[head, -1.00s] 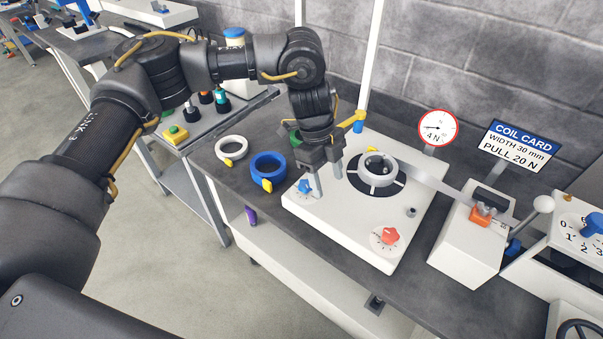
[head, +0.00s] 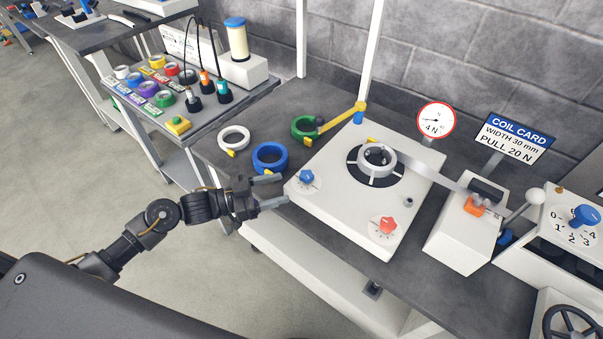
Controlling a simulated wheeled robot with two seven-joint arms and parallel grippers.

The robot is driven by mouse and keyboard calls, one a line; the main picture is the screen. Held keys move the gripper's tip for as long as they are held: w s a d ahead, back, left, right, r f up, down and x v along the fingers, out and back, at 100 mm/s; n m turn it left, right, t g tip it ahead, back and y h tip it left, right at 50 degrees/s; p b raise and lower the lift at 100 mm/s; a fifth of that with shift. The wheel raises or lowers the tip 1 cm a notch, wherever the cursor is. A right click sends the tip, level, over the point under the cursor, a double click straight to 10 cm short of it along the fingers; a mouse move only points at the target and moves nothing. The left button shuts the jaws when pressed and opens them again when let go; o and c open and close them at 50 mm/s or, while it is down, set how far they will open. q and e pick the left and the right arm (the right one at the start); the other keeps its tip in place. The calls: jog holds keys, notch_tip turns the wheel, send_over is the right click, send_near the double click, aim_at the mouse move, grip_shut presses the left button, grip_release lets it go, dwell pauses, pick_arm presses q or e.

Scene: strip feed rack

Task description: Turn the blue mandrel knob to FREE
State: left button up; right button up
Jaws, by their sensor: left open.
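The blue mandrel knob (head: 306,177) sits on the front left corner of the white feed plate (head: 335,205). Its dial marks are too small to read. My left gripper (head: 279,190) is just left of the plate's front left corner, with its fingers apart and empty, pointing right toward the knob. A gap shows between the fingertips and the knob. My right gripper is not in view.
A red knob (head: 387,225) is on the plate's front right. A white coil (head: 377,160) sits on the black disc, its strip running to the white block. Blue (head: 270,158), white (head: 233,138) and green (head: 304,127) rings lie left of the plate.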

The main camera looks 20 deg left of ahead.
aim_at(301, 176)
pick_arm(q)
jog(key=shift+n+t+y, duration=0.5)
jog(key=shift+t, duration=0.1)
jog(key=w+d+p, duration=0.1)
jog(key=w, duration=0.1)
jog(key=w+d, duration=0.2)
jog(key=w+d+p, duration=0.1)
jog(key=w+d, duration=0.1)
jog(key=shift+w+d+f+p, duration=0.1)
jog(key=shift+w+f+p, duration=0.2)
jog(key=shift+w+f, duration=0.1)
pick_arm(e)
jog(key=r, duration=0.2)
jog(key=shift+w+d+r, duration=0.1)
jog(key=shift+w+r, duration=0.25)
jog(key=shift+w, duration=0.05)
